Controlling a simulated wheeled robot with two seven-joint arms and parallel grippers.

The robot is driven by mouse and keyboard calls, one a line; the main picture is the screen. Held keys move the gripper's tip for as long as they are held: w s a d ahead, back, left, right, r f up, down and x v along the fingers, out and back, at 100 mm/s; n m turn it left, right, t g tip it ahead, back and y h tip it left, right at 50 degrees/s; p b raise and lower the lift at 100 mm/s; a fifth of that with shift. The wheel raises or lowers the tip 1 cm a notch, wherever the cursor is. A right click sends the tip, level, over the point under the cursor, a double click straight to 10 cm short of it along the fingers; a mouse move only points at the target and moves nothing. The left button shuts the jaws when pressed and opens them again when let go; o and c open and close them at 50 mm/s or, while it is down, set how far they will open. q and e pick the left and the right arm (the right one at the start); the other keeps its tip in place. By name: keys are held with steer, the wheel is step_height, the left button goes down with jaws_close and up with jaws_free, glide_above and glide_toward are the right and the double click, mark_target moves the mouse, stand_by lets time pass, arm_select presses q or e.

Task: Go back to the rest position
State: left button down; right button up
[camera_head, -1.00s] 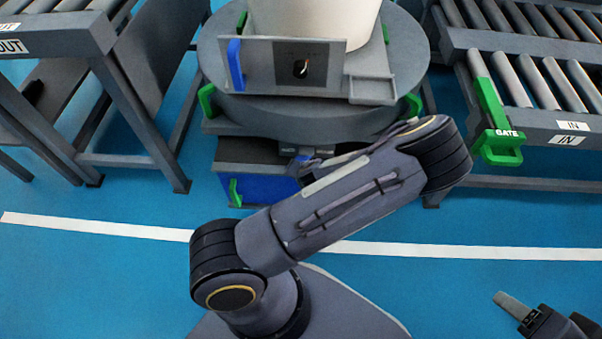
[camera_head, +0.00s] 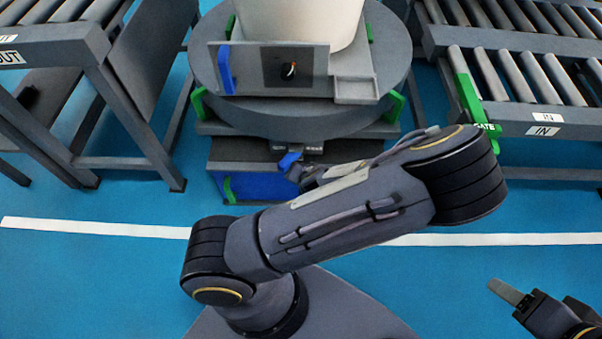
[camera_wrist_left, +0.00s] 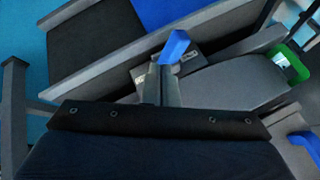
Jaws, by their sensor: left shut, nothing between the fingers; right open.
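My left gripper (camera_wrist_left: 160,82) shows in the left wrist view, its fingers together with nothing between them. A blue lever (camera_wrist_left: 173,47) stands right in front of the fingertips; whether they touch it I cannot tell. In the head view my left arm crosses the middle, and its gripper is mostly hidden behind the arm near a blue lever (camera_head: 290,160) on the lower unit. My right gripper (camera_head: 518,301) is at the lower right of the head view, open and empty above the floor, with part of it cut off by the frame.
A roller conveyor (camera_head: 520,80) with a green gate handle (camera_head: 467,97) stands at the right. A grey frame (camera_head: 95,55) marked OUT stands at the left. The blue floor (camera_head: 90,280) in front is clear.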

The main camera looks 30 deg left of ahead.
stand_by(0.6)
arm_select(q)
steer(key=s+d+r+n+g+h, duration=0.3)
steer(key=s+d+r+h, duration=0.2)
steer(key=d+r+h, duration=0.3)
steer(key=s+a+r+m+t+h, duration=0.15)
steer(key=s+r, duration=0.25)
steer(key=r, duration=0.5)
steer(key=s+a+r+m+t, duration=0.1)
steer(key=s+a+r+t, duration=0.2)
steer(key=r, duration=0.6)
step_height(320, 180, up, 28)
steer(key=s+d+p, duration=0.1)
steer(key=p, duration=2.7)
steer(key=shift+s+d+r+p, duration=0.15)
steer(key=shift+s+d+p, duration=0.1)
steer(key=shift+p, duration=0.15)
arm_select(e)
step_height(320, 180, up, 29)
arm_select(q)
steer(key=shift+g, duration=0.25)
arm_select(e)
steer(key=shift+f, duration=0.1)
steer(key=shift+c, duration=0.5)
